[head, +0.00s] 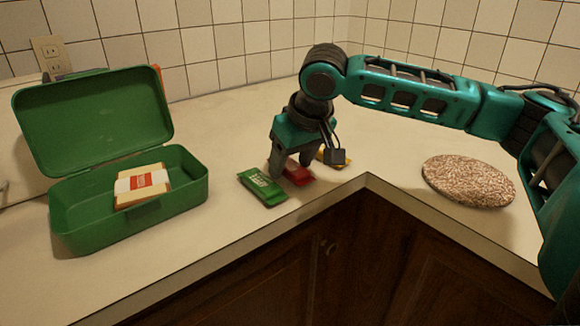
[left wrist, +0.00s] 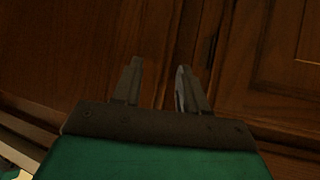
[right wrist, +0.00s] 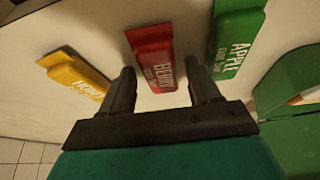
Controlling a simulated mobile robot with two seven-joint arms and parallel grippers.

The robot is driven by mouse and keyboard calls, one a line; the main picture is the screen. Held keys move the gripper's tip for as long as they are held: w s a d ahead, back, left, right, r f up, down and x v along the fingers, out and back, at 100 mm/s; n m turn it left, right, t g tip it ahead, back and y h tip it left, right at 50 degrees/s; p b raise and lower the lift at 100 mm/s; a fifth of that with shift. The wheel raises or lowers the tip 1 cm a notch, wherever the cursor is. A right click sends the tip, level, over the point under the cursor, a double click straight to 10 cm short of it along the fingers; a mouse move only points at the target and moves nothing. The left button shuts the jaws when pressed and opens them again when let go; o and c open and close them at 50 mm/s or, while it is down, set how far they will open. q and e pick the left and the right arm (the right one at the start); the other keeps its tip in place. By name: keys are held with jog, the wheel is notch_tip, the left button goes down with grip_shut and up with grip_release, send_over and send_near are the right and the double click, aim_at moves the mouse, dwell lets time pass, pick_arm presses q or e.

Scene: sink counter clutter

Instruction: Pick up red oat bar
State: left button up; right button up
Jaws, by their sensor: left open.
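The red oat bar (head: 298,172) lies on the counter between a green bar and a yellow bar, partly hidden by my right gripper (head: 291,173) in the head view. In the right wrist view the red bar (right wrist: 153,58) lies ahead of and between the two fingers of my right gripper (right wrist: 163,88), which are apart. I cannot tell whether the fingers reach down beside the bar. My left gripper (left wrist: 157,80) shows only in the left wrist view. It is open and empty, facing brown cabinet doors.
The green bar (head: 262,188) lies close left of the red one, the yellow bar (right wrist: 77,75) on its other side. An open green lunchbox (head: 180,200) holding a wrapped item (head: 142,186) stands left. A speckled round board (head: 468,181) lies right. The counter edge is near.

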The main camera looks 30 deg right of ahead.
pick_arm(q)
jog(key=shift+a+f, duration=0.1)
jog(key=shift+a, duration=0.05)
pick_arm(e)
jog(key=shift+f, duration=0.1)
jog(key=c, duration=0.9)
pick_arm(q)
jog(key=shift+f, duration=0.1)
pick_arm(e)
jog(key=shift+c, duration=0.2)
jog(key=shift+r+b, duration=0.3)
jog(key=shift+b, duration=0.05)
notch_tip(320, 180, up, 14)
jog(key=p, duration=0.4)
pick_arm(q)
jog(key=r, duration=0.1)
jog(key=a+r+p, duration=0.1)
jog(key=r, duration=0.1)
jog(key=shift+s+a+p, duration=0.15)
jog(key=shift+s+p, duration=0.15)
jog(key=shift+s, duration=0.1)
pick_arm(e)
notch_tip(320, 180, up, 6)
send_over(291, 165)
jog(key=shift+f, duration=0.1)
